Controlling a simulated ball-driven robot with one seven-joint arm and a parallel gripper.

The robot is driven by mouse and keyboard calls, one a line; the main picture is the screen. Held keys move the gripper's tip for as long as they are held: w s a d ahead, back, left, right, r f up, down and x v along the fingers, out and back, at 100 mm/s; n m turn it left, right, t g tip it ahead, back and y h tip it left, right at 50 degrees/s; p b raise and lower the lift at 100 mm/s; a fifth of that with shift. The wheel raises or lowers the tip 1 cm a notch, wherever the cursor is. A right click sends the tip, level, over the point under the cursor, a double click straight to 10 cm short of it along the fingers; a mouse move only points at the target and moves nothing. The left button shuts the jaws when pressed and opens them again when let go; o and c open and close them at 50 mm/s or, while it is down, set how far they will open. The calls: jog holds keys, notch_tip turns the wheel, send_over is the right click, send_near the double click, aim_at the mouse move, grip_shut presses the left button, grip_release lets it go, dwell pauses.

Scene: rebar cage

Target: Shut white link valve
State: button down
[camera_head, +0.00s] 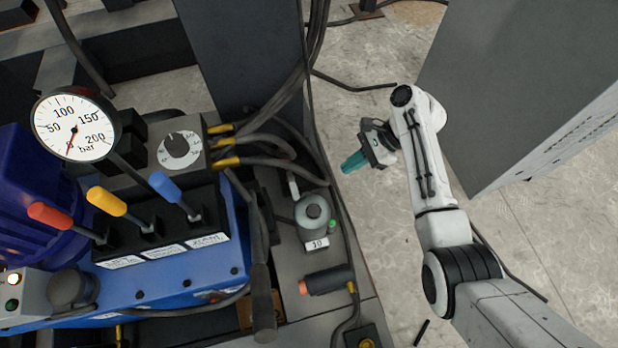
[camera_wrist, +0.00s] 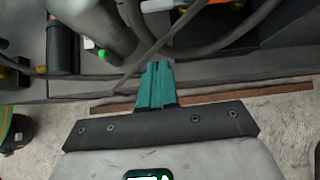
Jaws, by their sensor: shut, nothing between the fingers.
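My gripper (camera_head: 347,165) has teal fingers, shut and empty, in the open space right of the machine in the head view. In the wrist view its fingers (camera_wrist: 157,80) point toward the machine's edge and hoses, touching nothing that I can make out. A small pale lever-like piece (camera_head: 292,185) stands beside a round grey knob unit (camera_head: 313,211) with a plate reading 10, left of my gripper. It may be the white link valve, but I cannot tell for sure. A pale piece (camera_wrist: 160,5) at the top of the wrist view is partly hidden by a hose.
Black hoses (camera_head: 285,95) with yellow ends run between my gripper and the machine. A pressure gauge (camera_head: 75,125) reads near 0. Red, yellow and blue levers (camera_head: 165,187) stand on the blue block. A large grey cabinet (camera_head: 540,90) stands right.

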aim_at(293, 186)
jog(key=shift+m, duration=0.3)
jog(key=b+x, duration=0.4)
jog(key=x, duration=0.5)
jog(key=shift+w+a+r, duration=0.1)
jog(key=shift+w+a, duration=0.05)
jog(key=a, duration=0.1)
jog(key=a+b, duration=0.1)
jog(key=a, duration=0.1)
jog(key=shift+s+a, duration=0.15)
jog(key=shift+s, duration=0.15)
jog(key=shift+s+a+b, duration=0.15)
jog(key=shift+a+b, duration=0.2)
jog(key=shift+a, duration=0.25)
